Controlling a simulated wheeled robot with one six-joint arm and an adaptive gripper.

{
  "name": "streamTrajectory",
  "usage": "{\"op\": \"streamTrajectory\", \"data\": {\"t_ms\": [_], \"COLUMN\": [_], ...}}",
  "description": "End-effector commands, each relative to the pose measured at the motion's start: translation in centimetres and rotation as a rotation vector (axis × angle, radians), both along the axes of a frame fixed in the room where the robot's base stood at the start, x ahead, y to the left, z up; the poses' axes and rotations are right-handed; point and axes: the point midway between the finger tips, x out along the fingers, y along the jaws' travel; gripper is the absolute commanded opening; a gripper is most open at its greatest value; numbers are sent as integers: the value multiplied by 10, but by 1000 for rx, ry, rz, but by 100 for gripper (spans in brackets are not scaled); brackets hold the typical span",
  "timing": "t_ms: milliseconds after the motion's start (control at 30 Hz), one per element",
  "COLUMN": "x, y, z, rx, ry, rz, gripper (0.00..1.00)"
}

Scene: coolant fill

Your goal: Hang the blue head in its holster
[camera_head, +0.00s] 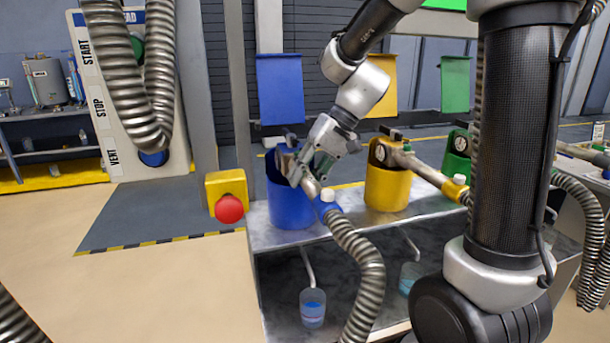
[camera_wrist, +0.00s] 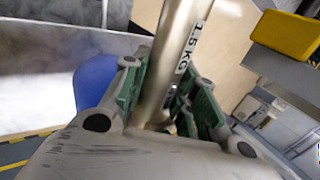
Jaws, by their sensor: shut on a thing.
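The blue head is a metal tube (camera_head: 311,186) with a blue collar (camera_head: 328,205) and a ribbed hose. My gripper (camera_head: 308,168) is shut on its tube, at the blue holster's upper right. The wrist view shows the tube (camera_wrist: 172,60), labelled 1.5 KG, between the green-padded fingers (camera_wrist: 165,95). The blue holster (camera_head: 290,208) is an open-topped blue cup on the bench. The head's front end lies over or at its rim, partly hidden by my gripper; I cannot tell whether it is inside. A blue surface (camera_wrist: 93,80) also shows left of the fingers.
A yellow holster (camera_head: 386,190) with its own head stands to the right, a green one (camera_head: 456,165) beyond. A red button on a yellow box (camera_head: 226,185) is left of the blue holster. The bench (camera_head: 262,236) has small cups (camera_head: 312,308) below.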

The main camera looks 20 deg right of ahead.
Motion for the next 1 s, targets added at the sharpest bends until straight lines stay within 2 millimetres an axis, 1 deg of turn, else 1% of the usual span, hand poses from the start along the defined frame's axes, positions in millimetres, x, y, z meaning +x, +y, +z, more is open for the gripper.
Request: {"op": "streamTrajectory", "data": {"t_ms": [567, 600, 667, 700, 733, 1000], "x": [0, 0, 0, 0, 0, -1], "y": [0, 0, 0, 0, 0, 0], "z": [-12, -12, -12, -12, -12, -13], "rx": [-1, 0, 0, 0, 0, -1], "ry": [0, 0, 0, 0, 0, 4], "rz": [0, 0, 0, 0, 0, 0], "gripper": [0, 32, 43, 50, 54, 54]}}
